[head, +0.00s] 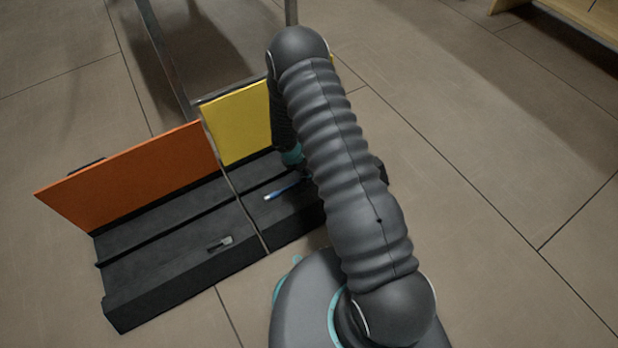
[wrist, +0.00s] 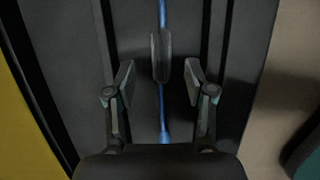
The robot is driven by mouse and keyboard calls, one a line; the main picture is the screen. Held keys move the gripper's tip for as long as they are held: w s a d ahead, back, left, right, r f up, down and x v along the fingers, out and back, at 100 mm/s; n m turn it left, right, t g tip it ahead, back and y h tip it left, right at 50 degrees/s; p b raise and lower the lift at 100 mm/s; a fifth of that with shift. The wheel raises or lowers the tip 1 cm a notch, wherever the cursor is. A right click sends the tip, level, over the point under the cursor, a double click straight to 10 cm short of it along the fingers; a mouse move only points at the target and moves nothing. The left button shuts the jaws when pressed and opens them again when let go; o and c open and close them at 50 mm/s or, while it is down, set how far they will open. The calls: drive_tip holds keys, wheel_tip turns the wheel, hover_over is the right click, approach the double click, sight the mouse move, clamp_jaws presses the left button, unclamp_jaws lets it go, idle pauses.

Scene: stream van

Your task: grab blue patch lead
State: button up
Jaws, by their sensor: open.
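I cannot tell the exact height of the fingertips above the base.
An orange panel (head: 135,175) and a yellow panel (head: 238,122) stand upright along the back of the base. A small dark object (head: 219,244) lies on its left part. A thin metal frame (head: 165,60) stands behind. Tiled floor (head: 490,160) on the right is clear.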

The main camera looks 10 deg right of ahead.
drive_tip(key=shift+x, duration=1.85)
drive_tip(key=shift+s, duration=0.1)
clamp_jaws()
drive_tip(key=shift+r, duration=0.15)
